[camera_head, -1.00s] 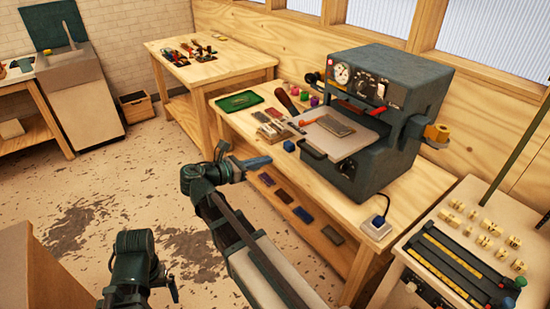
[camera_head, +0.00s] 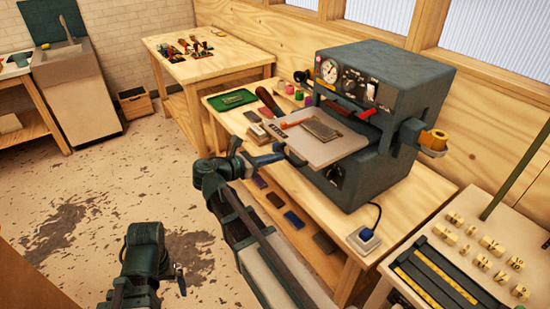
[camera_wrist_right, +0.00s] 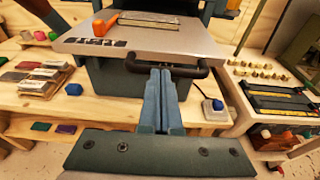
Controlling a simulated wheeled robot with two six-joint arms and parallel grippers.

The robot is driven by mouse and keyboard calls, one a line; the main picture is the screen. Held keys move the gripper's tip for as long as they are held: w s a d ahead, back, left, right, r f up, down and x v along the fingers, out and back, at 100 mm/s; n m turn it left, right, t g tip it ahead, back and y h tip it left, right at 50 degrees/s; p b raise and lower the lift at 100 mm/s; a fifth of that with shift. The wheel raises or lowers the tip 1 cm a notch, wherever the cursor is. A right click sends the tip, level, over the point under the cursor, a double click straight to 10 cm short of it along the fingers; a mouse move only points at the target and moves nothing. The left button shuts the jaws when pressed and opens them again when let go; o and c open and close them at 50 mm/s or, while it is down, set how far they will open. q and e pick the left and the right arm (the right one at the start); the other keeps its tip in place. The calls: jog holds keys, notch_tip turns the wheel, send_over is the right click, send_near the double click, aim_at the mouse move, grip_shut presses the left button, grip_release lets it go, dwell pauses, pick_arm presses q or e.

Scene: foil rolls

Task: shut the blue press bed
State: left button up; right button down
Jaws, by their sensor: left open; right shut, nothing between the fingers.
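The dark blue-grey press (camera_head: 375,95) stands on the wooden bench. Its bed (camera_head: 322,150) is slid out at the front, a flat light plate with a small metal plate and an orange-red item on it. The bed also shows in the right wrist view (camera_wrist_right: 185,40), with a dark bar handle (camera_wrist_right: 192,72) along its front edge. My right gripper (camera_head: 281,150) is shut and empty, its fingertips (camera_wrist_right: 163,72) at the handle's left-centre part; contact cannot be told. My left gripper (camera_head: 181,280) is low at the left, open and away from the press.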

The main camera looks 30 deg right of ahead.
aim_at(318, 136)
jog(key=r+x, duration=0.1)
jog(key=x, duration=0.6)
jog(key=r+x, duration=0.2)
jog(key=x, duration=0.5)
jog(key=d+r+x, duration=0.1)
jog(key=x, duration=0.6)
jog(key=shift+d+r, duration=0.15)
jog(key=shift+r, duration=0.05)
pick_arm(q)
jog(key=shift+a, duration=0.15)
pick_arm(e)
jog(key=shift+d+r, duration=0.1)
jog(key=shift+d, duration=0.1)
pick_arm(q)
jog(key=shift+r, duration=0.1)
pick_arm(e)
jog(key=shift+r, duration=0.1)
jog(key=shift+s+a, duration=0.1)
jog(key=shift+a, duration=0.3)
jog(key=p+v, duration=0.1)
jog(key=v, duration=0.4)
jog(key=shift+a, duration=0.3)
pick_arm(q)
jog(key=r, duration=0.1)
jog(key=a+r+p, duration=0.1)
jog(key=a+p, duration=0.1)
jog(key=shift+w+r, duration=0.25)
jog(key=shift+r, duration=0.15)
pick_arm(e)
jog(key=v, duration=0.8)
